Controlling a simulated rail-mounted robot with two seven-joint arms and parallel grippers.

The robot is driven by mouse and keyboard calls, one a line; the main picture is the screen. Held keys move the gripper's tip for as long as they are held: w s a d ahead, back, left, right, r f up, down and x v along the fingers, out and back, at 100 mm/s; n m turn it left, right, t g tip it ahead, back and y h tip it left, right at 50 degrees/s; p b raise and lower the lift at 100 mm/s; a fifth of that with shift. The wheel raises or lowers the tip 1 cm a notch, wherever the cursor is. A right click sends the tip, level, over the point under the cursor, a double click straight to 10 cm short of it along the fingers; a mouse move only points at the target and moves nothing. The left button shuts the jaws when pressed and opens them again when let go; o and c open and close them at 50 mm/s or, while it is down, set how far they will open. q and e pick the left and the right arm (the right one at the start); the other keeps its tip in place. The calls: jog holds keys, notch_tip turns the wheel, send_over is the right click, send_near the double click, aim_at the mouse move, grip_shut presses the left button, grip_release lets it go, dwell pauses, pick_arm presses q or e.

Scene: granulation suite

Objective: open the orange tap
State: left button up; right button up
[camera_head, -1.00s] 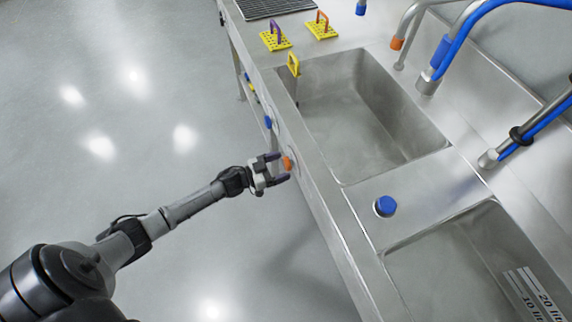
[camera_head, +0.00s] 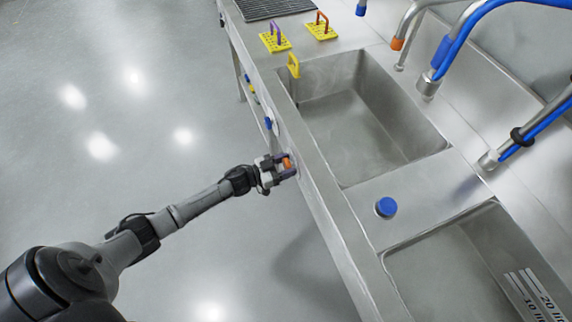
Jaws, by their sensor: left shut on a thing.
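The orange tap (camera_head: 287,162) is a small orange knob on the front face of the steel sink unit, below the counter's edge. My left gripper (camera_head: 284,167) reaches in from the left and is shut on the orange tap, with its dark fingers on either side of it. The fingers hide part of the knob. My right gripper is not in view.
A blue knob (camera_head: 268,122) sits farther along the same front face. The counter holds two basins, a blue round cap (camera_head: 386,207) between them, and yellow pieces with handles (camera_head: 275,40) at the back. The floor on the left is clear.

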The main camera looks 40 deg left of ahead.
pick_arm(q)
jog(key=shift+c, duration=1.4)
jog(key=m, duration=0.4)
jog(key=shift+p, duration=0.3)
jog(key=m, duration=0.4)
jog(key=shift+m, duration=0.3)
jog(key=m+b, duration=0.1)
jog(key=m, duration=0.7)
jog(key=shift+b, duration=0.4)
jog(key=shift+m, duration=0.7)
